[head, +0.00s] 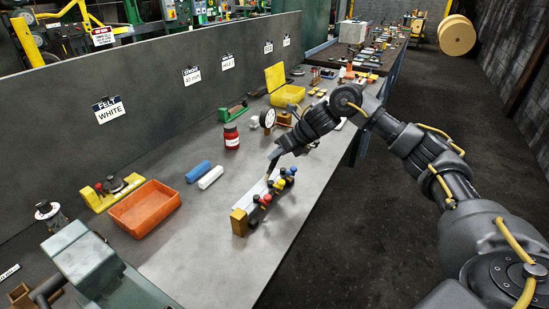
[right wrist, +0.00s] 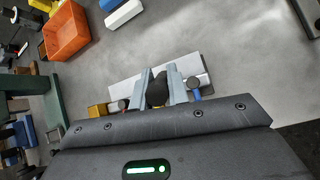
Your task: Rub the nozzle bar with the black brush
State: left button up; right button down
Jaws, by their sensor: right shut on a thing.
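The nozzle bar (head: 251,201) lies on the grey bench, a pale strip with a brass block (head: 239,222) at its near end and several coloured knobs along its right side. It also shows in the right wrist view (right wrist: 125,92), under my gripper. My right gripper (head: 274,157) comes down over the bar's far part. It is shut on the black brush (right wrist: 157,90), which shows between its fingers. In the head view the brush is a thin dark shape below the fingers. I cannot tell whether it touches the bar.
A blue block (head: 198,171) and a white block (head: 210,177) lie left of the bar. The bench's right edge is close to the bar.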

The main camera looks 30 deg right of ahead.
jog(key=shift+w+d, duration=0.1)
jog(key=shift+d, duration=0.05)
jog(key=shift+s+a+f+p, duration=0.1)
jog(key=shift+s+a, duration=0.15)
jog(key=shift+a, duration=0.2)
jog(key=shift+s+a+r+p, duration=0.15)
jog(key=shift+s+a, duration=0.1)
jog(key=shift+a, duration=0.25)
jog(key=shift+s+a+f+p, duration=0.15)
jog(key=shift+s+a, duration=0.1)
jog(key=shift+a, duration=0.2)
jog(key=shift+s+a+p, duration=0.25)
jog(key=shift+s+a, duration=0.05)
jog(key=shift+a, duration=0.3)
jog(key=shift+s+a+p, duration=0.2)
jog(key=shift+s+a, duration=0.1)
jog(key=shift+a, duration=0.25)
jog(key=shift+s+a, duration=0.1)
jog(key=shift+a, duration=0.1)
jog(key=shift+a, duration=0.1)
jog(key=shift+s+a+p, duration=0.2)
jog(key=shift+s+a, duration=0.15)
jog(key=shift+a, duration=0.25)
jog(key=shift+s+a+p, duration=0.2)
jog(key=shift+s+a, duration=0.1)
jog(key=shift+a, duration=0.3)
